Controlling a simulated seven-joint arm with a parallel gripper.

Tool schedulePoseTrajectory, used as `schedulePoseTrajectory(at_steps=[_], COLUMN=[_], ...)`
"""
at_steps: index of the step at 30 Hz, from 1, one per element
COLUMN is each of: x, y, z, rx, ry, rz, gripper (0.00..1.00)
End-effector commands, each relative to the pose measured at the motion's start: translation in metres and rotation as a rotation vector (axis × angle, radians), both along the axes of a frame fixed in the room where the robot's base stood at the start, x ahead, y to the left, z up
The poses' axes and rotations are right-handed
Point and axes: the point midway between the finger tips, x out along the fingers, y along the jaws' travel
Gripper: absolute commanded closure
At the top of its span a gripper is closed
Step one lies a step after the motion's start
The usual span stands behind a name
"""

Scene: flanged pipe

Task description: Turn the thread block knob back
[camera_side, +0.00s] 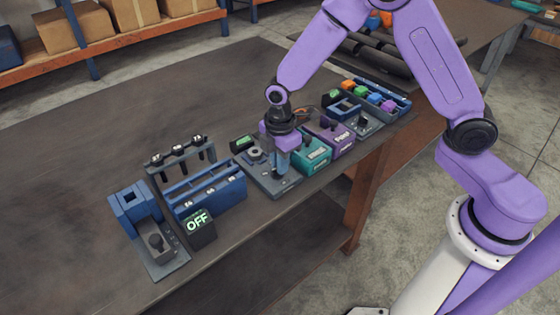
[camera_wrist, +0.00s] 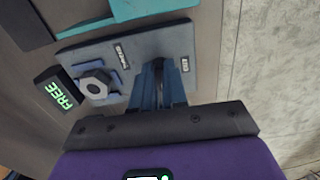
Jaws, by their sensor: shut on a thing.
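The thread block (camera_side: 262,176) is a grey plate near the table's front edge; it also shows in the wrist view (camera_wrist: 90,55). A hex nut (camera_wrist: 95,84) sits on it, beside my gripper, and shows in the side view (camera_side: 256,155). My gripper (camera_side: 281,172) points down over the front end of the plate. Its blue fingers (camera_wrist: 158,90) are shut on the dark knob (camera_wrist: 159,67), which is mostly hidden between them. A small display (camera_wrist: 59,94) by the nut reads FREE in green. Two small labels lie on the plate on either side of the fingers.
A teal block (camera_side: 312,152) and a purple block (camera_side: 333,134) stand close on the right. A blue rack (camera_side: 207,192) and an OFF display (camera_side: 199,224) are on the left. The table behind the row (camera_side: 140,125) is clear.

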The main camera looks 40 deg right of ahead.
Motion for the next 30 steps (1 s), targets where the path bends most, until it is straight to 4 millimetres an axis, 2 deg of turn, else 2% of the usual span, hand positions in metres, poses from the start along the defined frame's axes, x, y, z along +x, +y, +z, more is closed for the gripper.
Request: schedulePoseTrajectory(at_steps=[16,17,18,19,30], x=[0.0007,0.0007,0.0007,0.0007,0.0007], y=[0.0009,0.0009,0.0009,0.0008,0.0006], z=[0.0010,0.0010,0.0010,0.0009,0.0050], rx=[0.002,0.002,0.002,0.002,0.002], ry=[-0.002,-0.002,-0.002,-0.002,-0.002], rz=[0.024,0.023,0.023,0.023,0.023], gripper=[1.00,0.78,0.65,0.62,0.62])
